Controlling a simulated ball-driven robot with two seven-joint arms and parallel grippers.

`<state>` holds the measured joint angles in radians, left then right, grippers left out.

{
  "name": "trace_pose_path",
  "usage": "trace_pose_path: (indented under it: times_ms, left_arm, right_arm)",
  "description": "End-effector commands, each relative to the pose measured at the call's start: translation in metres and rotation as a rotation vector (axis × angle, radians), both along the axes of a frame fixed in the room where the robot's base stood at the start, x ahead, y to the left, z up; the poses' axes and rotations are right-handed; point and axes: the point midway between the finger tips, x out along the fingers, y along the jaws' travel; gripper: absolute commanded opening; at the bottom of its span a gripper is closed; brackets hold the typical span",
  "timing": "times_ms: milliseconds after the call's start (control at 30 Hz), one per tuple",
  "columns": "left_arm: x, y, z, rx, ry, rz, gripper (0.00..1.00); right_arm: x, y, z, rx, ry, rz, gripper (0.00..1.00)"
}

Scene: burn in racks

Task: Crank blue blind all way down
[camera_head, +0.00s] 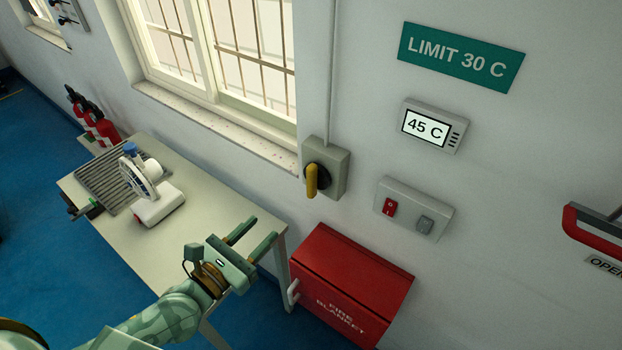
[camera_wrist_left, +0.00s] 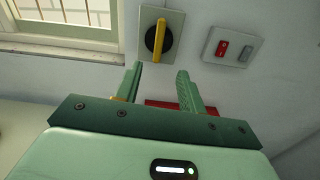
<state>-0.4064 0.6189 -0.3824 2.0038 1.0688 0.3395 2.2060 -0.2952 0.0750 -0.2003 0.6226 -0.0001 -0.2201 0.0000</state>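A yellow crank handle (camera_head: 312,180) points down from a black disc on a grey wall box (camera_head: 339,168), right of the window. The handle also shows in the left wrist view (camera_wrist_left: 159,33), beyond the fingertips. My left gripper (camera_head: 262,231) is open and empty, with a gap between its fingers, below and left of the handle in the head view. It does not touch the handle. No blue blind shows; the visible window (camera_head: 217,70) panes are uncovered. My right gripper is not in view.
A white table (camera_head: 190,235) holds a small fan (camera_head: 143,172) and a grey rack. A red fire blanket box (camera_head: 352,285) is right of my gripper. A switch plate (camera_head: 414,207), a 45 C display (camera_head: 434,125) and a LIMIT 30 C sign (camera_head: 461,57) are on the wall.

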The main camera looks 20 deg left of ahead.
Motion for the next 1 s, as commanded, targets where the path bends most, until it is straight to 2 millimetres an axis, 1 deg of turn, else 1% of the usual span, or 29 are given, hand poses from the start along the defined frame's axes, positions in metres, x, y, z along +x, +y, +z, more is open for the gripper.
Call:
trace_pose_path:
  times_ms: [167, 267, 367, 533, 700, 800, 900, 1000]
  left_arm:
    - [0.006, -0.001, 0.001, -0.073, 0.023, 0.005, 0.4]
    - [0.019, -0.006, 0.002, -0.077, 0.022, 0.006, 0.4]
    - [0.039, -0.013, 0.003, -0.076, 0.021, 0.006, 0.4]
    - [0.081, -0.029, 0.002, -0.073, 0.022, 0.004, 0.4]
    - [0.119, -0.042, 0.001, -0.073, 0.022, 0.004, 0.4]
    - [0.135, -0.048, 0.0, -0.07, 0.023, 0.002, 0.4]
    - [0.146, -0.052, 0.0, -0.071, 0.025, 0.003, 0.4]
    - [0.152, -0.054, 0.0, -0.07, 0.024, 0.003, 0.4]
  right_arm:
    - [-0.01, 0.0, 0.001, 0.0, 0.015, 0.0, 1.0]
    - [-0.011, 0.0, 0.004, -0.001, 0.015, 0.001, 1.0]
    - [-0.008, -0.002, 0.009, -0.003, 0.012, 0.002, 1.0]
    - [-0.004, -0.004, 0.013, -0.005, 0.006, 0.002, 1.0]
    - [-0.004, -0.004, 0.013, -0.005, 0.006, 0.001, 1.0]
    - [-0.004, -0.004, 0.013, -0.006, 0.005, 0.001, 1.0]
    - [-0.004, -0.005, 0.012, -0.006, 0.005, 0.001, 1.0]
    - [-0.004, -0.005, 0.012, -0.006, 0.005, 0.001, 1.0]
